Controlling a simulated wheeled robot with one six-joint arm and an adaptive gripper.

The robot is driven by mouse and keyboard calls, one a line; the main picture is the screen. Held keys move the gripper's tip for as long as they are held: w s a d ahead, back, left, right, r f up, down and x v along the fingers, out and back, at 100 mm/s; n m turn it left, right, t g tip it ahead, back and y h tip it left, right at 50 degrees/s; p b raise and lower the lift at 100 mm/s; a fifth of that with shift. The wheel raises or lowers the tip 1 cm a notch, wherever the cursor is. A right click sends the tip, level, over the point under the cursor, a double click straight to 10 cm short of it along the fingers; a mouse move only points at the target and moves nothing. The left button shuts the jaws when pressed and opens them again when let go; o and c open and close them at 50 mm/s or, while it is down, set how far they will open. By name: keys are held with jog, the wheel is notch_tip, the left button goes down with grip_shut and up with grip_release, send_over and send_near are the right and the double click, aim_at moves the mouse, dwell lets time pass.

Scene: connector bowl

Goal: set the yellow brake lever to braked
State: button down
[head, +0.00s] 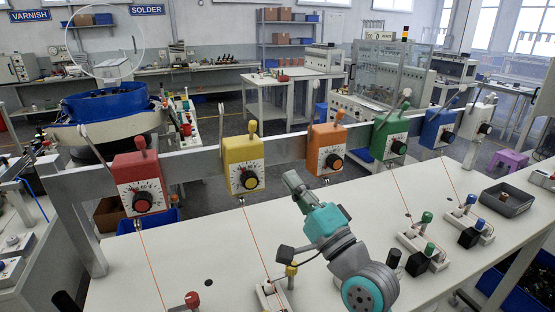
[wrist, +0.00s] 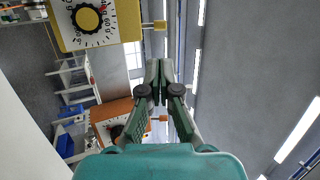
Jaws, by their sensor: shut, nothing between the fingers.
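My gripper (head: 289,178) is shut and empty, in front of the rail, to the right of the yellow unit and apart from the lever. Its fingertips (wrist: 159,64) are together in the wrist view, below the knob.
The red unit (head: 141,182) is on the left. The orange unit (head: 326,146), green unit (head: 389,137), blue unit (head: 438,128) and white unit (head: 476,120) are on the right. Thin wires run down to the white table (head: 210,260). A grey tray (head: 506,200) stands at the right.

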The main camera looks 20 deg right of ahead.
aim_at(254, 129)
jog(key=x, duration=1.3)
jog(key=shift+w+a, duration=0.1)
